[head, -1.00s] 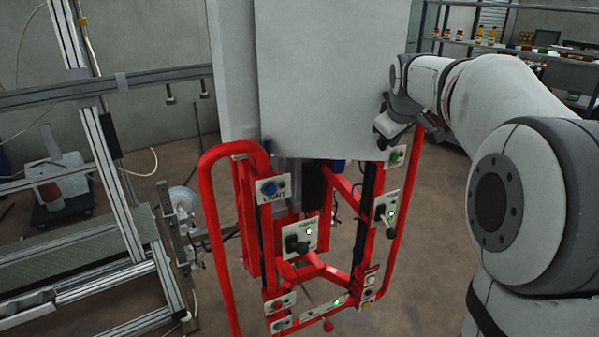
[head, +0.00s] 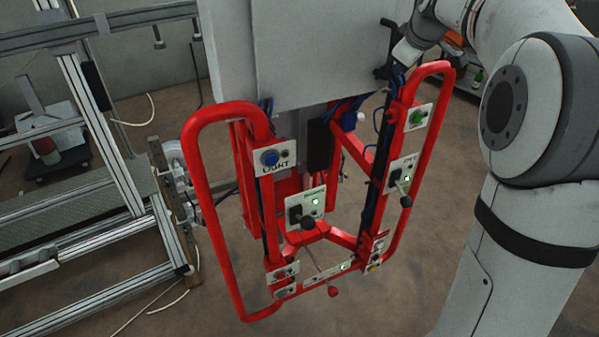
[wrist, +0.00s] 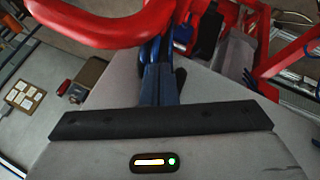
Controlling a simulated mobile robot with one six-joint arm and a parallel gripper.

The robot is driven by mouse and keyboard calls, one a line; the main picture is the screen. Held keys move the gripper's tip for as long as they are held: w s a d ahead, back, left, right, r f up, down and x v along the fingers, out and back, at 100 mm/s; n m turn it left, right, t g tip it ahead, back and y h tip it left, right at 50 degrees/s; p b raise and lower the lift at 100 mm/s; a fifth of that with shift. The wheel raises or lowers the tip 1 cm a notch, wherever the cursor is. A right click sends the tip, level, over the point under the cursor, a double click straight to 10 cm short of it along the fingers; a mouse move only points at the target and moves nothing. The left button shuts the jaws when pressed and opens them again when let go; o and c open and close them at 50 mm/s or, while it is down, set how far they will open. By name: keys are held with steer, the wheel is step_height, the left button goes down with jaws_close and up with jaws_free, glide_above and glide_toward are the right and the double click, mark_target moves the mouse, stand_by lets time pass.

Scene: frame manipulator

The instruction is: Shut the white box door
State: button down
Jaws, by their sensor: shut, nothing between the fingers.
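The white box (head: 320,50) fills the top middle of the head view, above a red tubular frame. Its upper part is cut off by the picture edge. A narrower pale panel (head: 226,50) stands along its left side; I cannot tell whether this is the door or a side wall, or how far the door stands open. My gripper (head: 387,62) is shut and empty, beside the lower right edge of the box. I cannot tell whether it touches. In the wrist view my shut fingers (wrist: 161,84) point at a pale surface.
The red frame (head: 215,240) with switches and levers stands just below the box. Its right-hand loop (head: 440,95) rises close to my gripper, and red tubing crosses the top of the wrist view. An aluminium structure (head: 80,130) stands at left.

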stand_by(0.4)
steer(key=s+d+b, duration=0.1)
steer(key=s+d+r+b, duration=0.1)
steer(key=s+d, duration=0.1)
steer(key=shift+s+d, duration=0.15)
steer(key=shift+s, duration=0.05)
steer(key=d+r, duration=0.5)
steer(key=r, duration=0.2)
steer(key=s+a+f+m+g, duration=0.1)
steer(key=s+a+f+m, duration=0.2)
steer(key=s+f, duration=0.6)
steer(key=s+a+f+m+g, duration=0.1)
steer(key=s+a+f+m, duration=0.3)
steer(key=s+f, duration=0.5)
steer(key=s+a+f+m+g+h, duration=0.1)
steer(key=s+f, duration=0.7)
steer(key=s, duration=0.8)
steer(key=a+m+g, duration=0.1)
steer(key=a+m, duration=0.1)
steer(key=shift+s+a+f, duration=0.35)
steer(key=shift+s+f, duration=0.05)
